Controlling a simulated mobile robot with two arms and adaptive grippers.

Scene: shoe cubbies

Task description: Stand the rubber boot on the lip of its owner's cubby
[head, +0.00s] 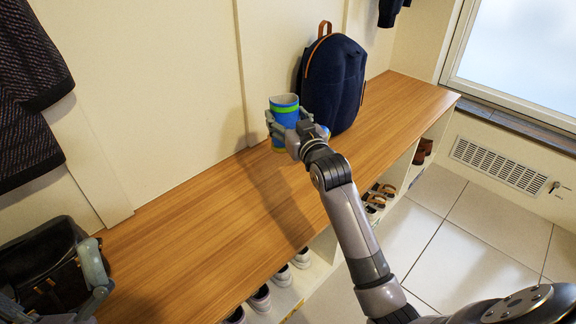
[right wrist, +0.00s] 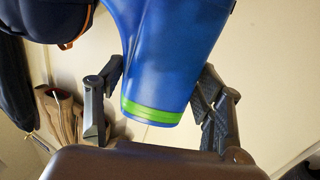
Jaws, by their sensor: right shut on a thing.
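The blue rubber boot (head: 286,118) with a green band is held above the wooden bench, its opening facing up. My right gripper (head: 289,128) is shut on its shaft. In the right wrist view the boot (right wrist: 170,60) sits between the two fingers, green-banded rim toward the camera; its foot is out of frame or hidden. My left gripper (head: 55,288) is at the lower left with fingers spread, in front of a black bag. The cubbies (head: 318,262) lie under the bench, seen only partly from above. I cannot make out any owner marks on them.
A navy backpack (head: 337,80) stands on the bench (head: 210,235) just behind and right of the boot. The black bag (head: 50,255) is at the left end. White-toed shoes (head: 283,275), sandals (head: 376,198) and brown footwear (head: 423,150) sit below. The bench middle is clear.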

